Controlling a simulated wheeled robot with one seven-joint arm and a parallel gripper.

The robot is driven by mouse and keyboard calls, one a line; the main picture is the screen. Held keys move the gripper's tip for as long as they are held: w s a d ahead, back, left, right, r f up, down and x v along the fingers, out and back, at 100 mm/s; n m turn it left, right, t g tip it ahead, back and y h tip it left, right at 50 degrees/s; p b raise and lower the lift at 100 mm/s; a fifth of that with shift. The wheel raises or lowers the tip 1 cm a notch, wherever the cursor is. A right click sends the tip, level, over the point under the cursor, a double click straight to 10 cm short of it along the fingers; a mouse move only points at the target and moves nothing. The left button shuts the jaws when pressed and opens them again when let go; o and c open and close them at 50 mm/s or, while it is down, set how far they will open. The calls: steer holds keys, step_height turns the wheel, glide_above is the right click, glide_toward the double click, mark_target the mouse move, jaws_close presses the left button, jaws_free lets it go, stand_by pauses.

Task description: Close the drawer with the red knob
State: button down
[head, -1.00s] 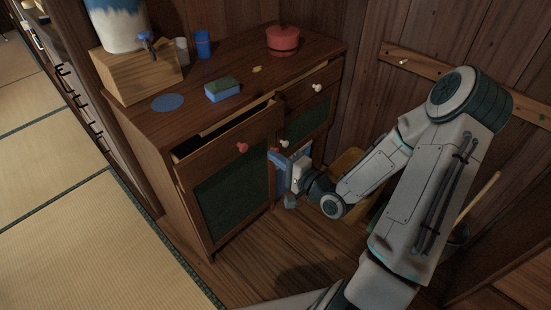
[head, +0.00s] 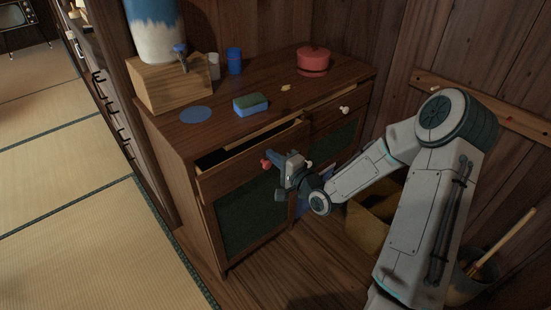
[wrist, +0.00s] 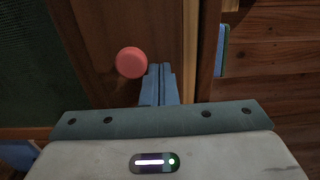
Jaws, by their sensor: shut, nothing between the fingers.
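The drawer (head: 232,171) with the red knob (head: 266,163) is partly open at the cabinet's upper left, with its dark inside showing above the front. My gripper (head: 274,156) is in front of this drawer, just right of the red knob. In the wrist view the shut blue fingers (wrist: 159,84) lie close beside the red knob (wrist: 131,62), to its right and a little lower. Nothing is held between them. I cannot tell whether the fingertips touch the drawer front.
The cabinet top (head: 225,130) holds a sponge (head: 251,105), blue cup (head: 234,61), red pot (head: 313,61) and water dispenser (head: 170,85). A white-knobbed drawer (head: 325,118) is on the right. A yellowish box (head: 365,228) and a bucket (head: 470,280) stand at right. Tatami at left is clear.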

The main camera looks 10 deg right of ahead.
mark_target(264, 148)
steer(key=x, duration=0.4)
steer(key=shift+w+a, duration=0.15)
steer(key=shift+w+a+r, duration=0.1)
steer(key=shift+w+r, duration=0.05)
steer(key=shift+r, duration=0.05)
